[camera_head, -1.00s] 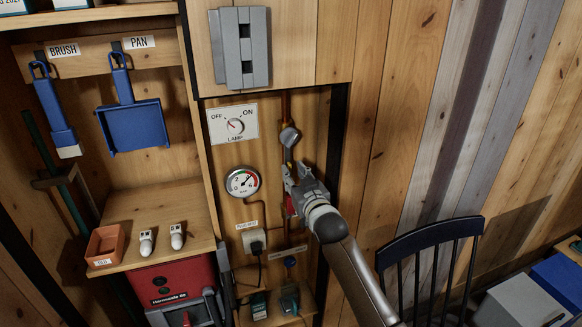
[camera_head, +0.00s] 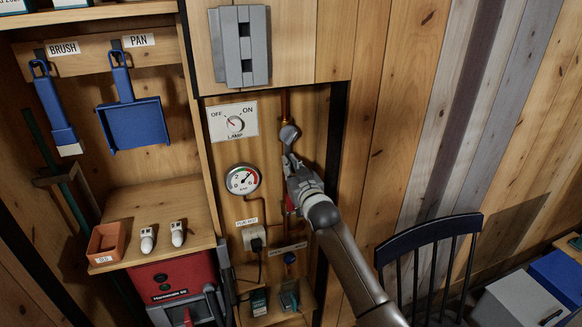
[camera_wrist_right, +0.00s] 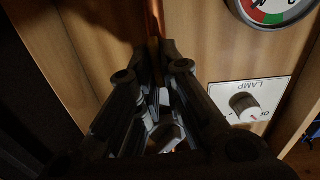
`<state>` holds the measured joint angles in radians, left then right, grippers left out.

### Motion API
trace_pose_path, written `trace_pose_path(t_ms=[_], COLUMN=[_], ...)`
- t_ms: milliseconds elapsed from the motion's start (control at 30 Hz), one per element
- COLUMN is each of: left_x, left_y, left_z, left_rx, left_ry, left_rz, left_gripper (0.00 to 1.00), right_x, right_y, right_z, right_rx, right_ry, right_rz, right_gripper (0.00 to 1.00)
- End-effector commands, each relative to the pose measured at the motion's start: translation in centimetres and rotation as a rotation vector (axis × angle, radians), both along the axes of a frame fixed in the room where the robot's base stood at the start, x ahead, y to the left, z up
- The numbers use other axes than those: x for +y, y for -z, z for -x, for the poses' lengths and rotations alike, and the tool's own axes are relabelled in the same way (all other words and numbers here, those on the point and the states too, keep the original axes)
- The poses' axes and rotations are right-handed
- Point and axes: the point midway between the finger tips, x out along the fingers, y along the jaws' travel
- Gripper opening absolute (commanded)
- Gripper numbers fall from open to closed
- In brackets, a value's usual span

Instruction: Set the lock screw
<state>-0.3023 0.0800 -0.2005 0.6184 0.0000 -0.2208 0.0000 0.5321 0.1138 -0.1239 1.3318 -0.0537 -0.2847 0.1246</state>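In the right wrist view, the fingers (camera_wrist_right: 155,48) converge to a narrow gap in front of the pipe. Pale metal parts show between the finger links. I cannot tell whether the tips touch or hold anything. No lock screw can be made out clearly; a small red part (camera_head: 289,203) is partly hidden beside the gripper. My left gripper is not in view.
A lamp switch (camera_head: 235,123) and a round gauge (camera_head: 243,179) are left of the pipe. A plug in a socket (camera_head: 254,241) is below. A dark post (camera_head: 334,150) borders the niche at right. A dark chair (camera_head: 430,236) stands at lower right.

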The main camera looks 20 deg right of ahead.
Motion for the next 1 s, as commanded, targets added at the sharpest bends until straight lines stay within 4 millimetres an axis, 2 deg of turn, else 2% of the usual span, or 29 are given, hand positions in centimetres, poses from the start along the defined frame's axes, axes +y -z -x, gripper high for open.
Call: trace_pose_path(t_ms=[267, 467, 1000], left_x=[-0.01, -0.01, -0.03], left_y=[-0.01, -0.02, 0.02], left_z=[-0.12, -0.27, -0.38], left_rx=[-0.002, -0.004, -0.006], left_ry=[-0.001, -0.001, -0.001], left_rz=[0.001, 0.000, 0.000], left_gripper=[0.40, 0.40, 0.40], right_x=[0.04, 0.09, 0.54], right_y=[0.03, 0.05, 0.27], right_z=[0.01, 0.00, 0.01], right_rx=[-0.001, -0.002, -0.018], right_ry=[0.000, 0.000, 0.000], right_rz=[0.016, 0.090, 0.559], right_gripper=[0.00, 0.00, 0.00])
